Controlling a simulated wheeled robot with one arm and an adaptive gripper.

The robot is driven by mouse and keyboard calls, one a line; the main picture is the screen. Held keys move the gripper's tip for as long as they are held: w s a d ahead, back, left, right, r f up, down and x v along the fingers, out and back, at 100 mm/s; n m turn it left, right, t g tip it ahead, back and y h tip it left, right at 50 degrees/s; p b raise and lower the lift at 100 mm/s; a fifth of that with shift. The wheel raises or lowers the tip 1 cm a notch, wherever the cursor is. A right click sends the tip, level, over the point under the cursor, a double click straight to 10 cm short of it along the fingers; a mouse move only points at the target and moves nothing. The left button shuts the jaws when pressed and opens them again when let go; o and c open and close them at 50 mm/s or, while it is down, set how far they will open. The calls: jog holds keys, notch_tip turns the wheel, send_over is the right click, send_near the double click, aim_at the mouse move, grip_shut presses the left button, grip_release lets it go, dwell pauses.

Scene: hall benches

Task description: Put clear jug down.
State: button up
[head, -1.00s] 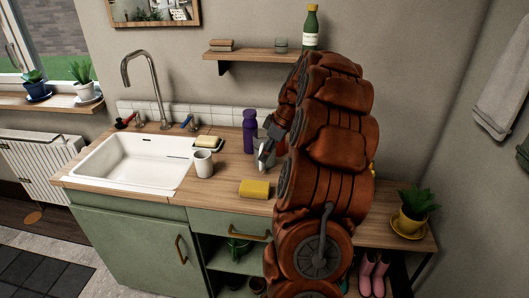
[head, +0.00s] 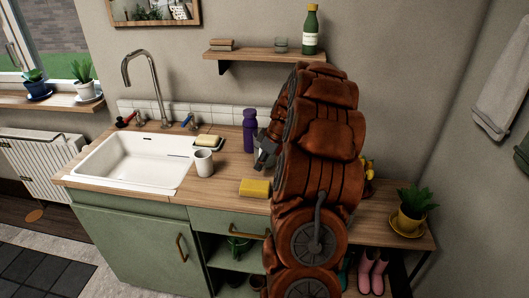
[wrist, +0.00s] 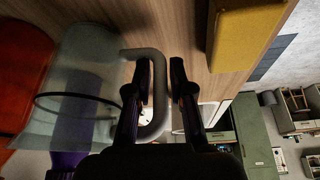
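The clear jug (wrist: 98,65) shows in the wrist view at left, see-through, with a dark ring around it and a thick grey handle (wrist: 158,92). My gripper (wrist: 160,66) has its two fingers apart, one on each side of the handle. A gap shows between the handle and the right finger; the left finger overlaps the handle's edge. In the head view my gripper (head: 264,152) is low over the worktop (head: 222,172), and my arm hides the jug. I cannot tell whether the jug's base touches the worktop.
A purple bottle (head: 249,130) stands close left of my gripper. A yellow sponge (head: 255,188) lies in front, with a white mug (head: 203,162) to its left. The white sink (head: 135,160) is further left. A shelf (head: 250,54) with a green bottle (head: 310,30) hangs above.

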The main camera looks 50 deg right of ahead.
grip_shut()
dwell(0.3)
